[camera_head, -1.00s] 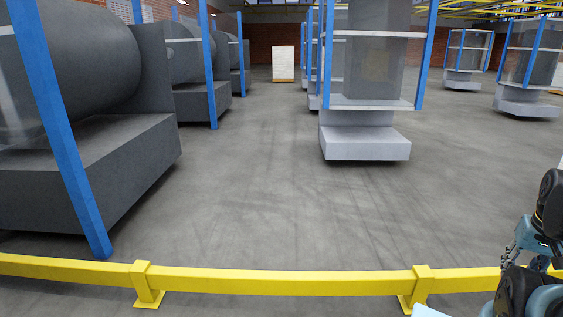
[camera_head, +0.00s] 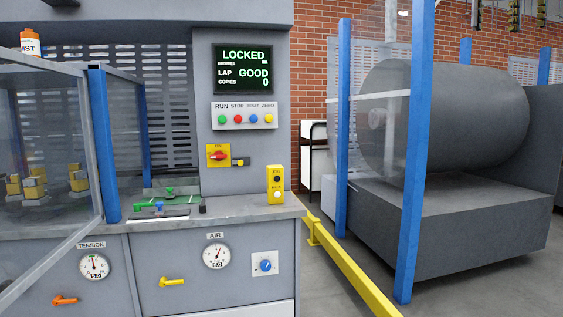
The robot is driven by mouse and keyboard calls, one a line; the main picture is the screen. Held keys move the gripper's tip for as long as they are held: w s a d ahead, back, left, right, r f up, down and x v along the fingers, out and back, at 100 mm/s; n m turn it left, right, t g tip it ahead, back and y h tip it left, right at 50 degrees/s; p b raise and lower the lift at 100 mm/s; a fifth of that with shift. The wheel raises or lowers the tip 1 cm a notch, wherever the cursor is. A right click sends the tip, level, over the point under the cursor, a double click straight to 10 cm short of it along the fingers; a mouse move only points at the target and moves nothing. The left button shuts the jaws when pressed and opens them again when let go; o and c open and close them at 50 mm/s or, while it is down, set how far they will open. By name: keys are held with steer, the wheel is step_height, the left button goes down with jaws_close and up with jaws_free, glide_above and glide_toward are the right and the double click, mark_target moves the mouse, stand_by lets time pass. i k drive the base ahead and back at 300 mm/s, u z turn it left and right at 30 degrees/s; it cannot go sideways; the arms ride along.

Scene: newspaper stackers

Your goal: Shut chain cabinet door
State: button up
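No part in view is labelled as the chain cabinet door. At the left, a clear panel in a grey frame (camera_head: 96,160) juts out from the grey machine (camera_head: 245,25), beside a blue post (camera_head: 104,145). It looks like a guard door standing at an angle, but its hinge side is unclear and its left part is cut off by the picture edge. Several yellow and grey parts (camera_head: 32,187) show behind it. My gripper is not in view.
The machine has a screen (camera_head: 245,69) reading LOCKED, a yellow pendant box (camera_head: 276,184), a green plate (camera_head: 165,207) on its ledge, and tension (camera_head: 94,266) and air (camera_head: 216,256) gauges. A yellow rail (camera_head: 350,268) and a guarded roll (camera_head: 445,115) stand right.

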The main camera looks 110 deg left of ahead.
mark_target(8, 297)
steer(key=u, duration=5)
steer(key=i, duration=1.65)
